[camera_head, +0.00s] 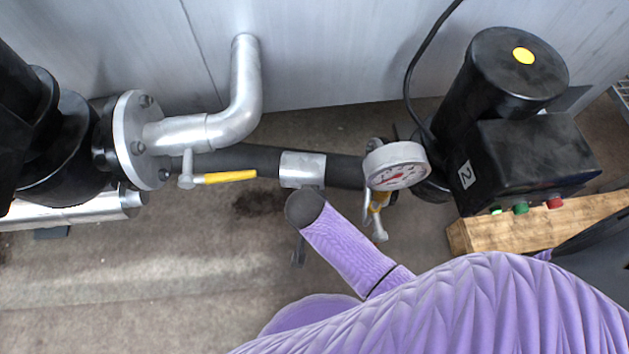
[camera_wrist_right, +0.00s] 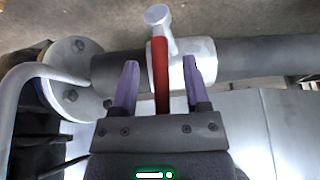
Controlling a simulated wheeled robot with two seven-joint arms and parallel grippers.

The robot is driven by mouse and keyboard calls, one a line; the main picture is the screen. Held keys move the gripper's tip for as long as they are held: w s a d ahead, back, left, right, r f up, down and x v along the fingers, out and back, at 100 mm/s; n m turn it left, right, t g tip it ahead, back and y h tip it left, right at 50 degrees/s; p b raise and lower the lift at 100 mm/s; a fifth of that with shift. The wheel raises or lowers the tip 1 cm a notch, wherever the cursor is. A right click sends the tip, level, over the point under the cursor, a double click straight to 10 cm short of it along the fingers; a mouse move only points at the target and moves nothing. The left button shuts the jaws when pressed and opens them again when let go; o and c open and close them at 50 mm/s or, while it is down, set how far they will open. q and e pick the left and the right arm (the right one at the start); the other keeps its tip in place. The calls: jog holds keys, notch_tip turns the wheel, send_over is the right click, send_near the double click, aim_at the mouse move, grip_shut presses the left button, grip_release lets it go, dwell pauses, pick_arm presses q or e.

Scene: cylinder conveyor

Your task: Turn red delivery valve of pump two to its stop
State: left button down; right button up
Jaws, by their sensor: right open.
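In the right wrist view a red valve lever (camera_wrist_right: 160,78) runs down from a pale metal valve stem (camera_wrist_right: 158,16) at a silver collar (camera_wrist_right: 203,52). My right gripper (camera_wrist_right: 160,64) is open, its two purple fingers on either side of the lever, with a visible gap on both sides. In the head view the red lever does not show; my purple right arm covers part of the area below the silver pipe collar (camera_head: 303,168). Pump two (camera_head: 520,80), black with a "2" label, stands at the right. My left gripper is not in view.
A yellow-handled valve (camera_head: 225,177) sits by the flange (camera_head: 128,140) and bent silver pipe (camera_head: 235,100). A pressure gauge (camera_head: 397,165) stands beside pump two. Green and red buttons (camera_head: 538,205) sit above a wooden block (camera_head: 480,236). Open floor lies at lower left.

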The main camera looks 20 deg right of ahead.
grip_shut()
dwell(0.3)
dwell(0.7)
jog(key=shift+f, duration=0.1)
dwell(0.4)
